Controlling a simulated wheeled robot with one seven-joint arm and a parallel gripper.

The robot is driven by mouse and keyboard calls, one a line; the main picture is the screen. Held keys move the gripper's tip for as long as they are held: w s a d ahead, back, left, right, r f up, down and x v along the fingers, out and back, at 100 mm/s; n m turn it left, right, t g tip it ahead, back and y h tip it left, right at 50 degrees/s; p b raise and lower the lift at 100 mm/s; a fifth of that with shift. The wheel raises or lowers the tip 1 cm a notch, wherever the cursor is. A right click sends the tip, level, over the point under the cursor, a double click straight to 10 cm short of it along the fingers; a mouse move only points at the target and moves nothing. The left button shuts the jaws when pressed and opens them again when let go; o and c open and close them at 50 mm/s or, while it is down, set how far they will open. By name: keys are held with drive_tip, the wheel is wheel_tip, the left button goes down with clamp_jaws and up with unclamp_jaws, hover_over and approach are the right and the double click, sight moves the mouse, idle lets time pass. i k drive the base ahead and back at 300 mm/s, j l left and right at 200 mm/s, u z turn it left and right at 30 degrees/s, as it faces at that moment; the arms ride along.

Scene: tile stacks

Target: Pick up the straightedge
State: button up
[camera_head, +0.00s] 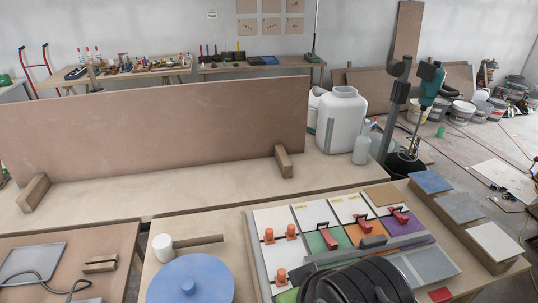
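A long grey bar that looks like the straightedge (405,241) lies across the tiled board at the lower right, slanting slightly up to the right. A dark raised piece, perhaps a grip, shows near its middle. Its left end is close to the orange knobs. A black rounded part of my own arm fills the bottom centre, just in front of the bar, and hides part of the board. My gripper's fingers do not show, so its hold cannot be seen.
The tiles carry red clamps (329,239) and orange knobs (291,231). A white mallet (162,247) and a blue round lid (190,282) are at left. Stacked tiles (431,182) stand at right. A large brown panel (150,125) and a white jug (342,120) stand behind.

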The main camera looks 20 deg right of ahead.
sight(375, 243)
drive_tip(key=z, duration=1.1)
